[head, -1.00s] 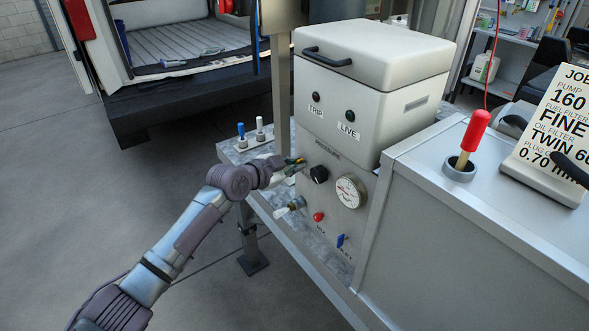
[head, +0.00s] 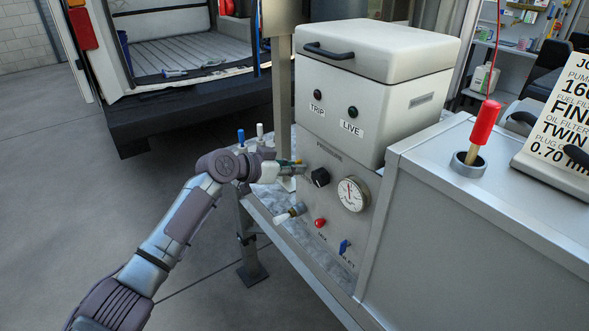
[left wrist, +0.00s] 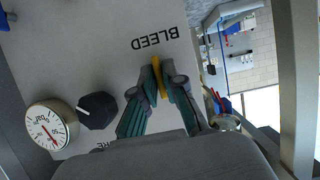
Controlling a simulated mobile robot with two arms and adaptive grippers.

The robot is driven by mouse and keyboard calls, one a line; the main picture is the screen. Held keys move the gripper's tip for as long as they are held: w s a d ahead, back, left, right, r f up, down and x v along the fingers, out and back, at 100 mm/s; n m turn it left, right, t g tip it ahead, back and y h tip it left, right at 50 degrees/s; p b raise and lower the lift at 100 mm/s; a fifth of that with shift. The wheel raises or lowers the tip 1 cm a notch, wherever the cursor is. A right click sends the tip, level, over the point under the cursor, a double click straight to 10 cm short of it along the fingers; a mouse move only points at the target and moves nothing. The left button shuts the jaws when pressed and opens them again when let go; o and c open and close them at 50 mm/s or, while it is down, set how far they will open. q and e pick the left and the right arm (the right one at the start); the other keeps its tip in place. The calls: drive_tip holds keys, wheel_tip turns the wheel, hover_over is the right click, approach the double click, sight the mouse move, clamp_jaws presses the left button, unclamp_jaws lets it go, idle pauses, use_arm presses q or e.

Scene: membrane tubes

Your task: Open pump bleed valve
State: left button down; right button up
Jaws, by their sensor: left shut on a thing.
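The pump unit's front panel (head: 333,192) carries the label BLEED, which reads upside down in the left wrist view (left wrist: 152,38). Just beside that label is the yellow bleed valve handle (left wrist: 158,76). My left gripper (left wrist: 160,82) has its green-padded fingers closed on this yellow handle, one on each side. In the head view the left gripper (head: 292,167) reaches the panel's left edge, left of the black knob (head: 320,177); the handle is mostly hidden there. My right gripper is not in view.
A pressure gauge (head: 353,193), red button (head: 320,222) and blue switch (head: 344,246) sit on the panel. A pale-handled tap (head: 290,215) juts out below my left gripper.

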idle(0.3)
use_arm(q)
drive_tip(key=c, duration=1.3)
unclamp_jaws()
drive_tip(key=v, duration=1.2)
drive_tip(key=shift+f, duration=0.2)
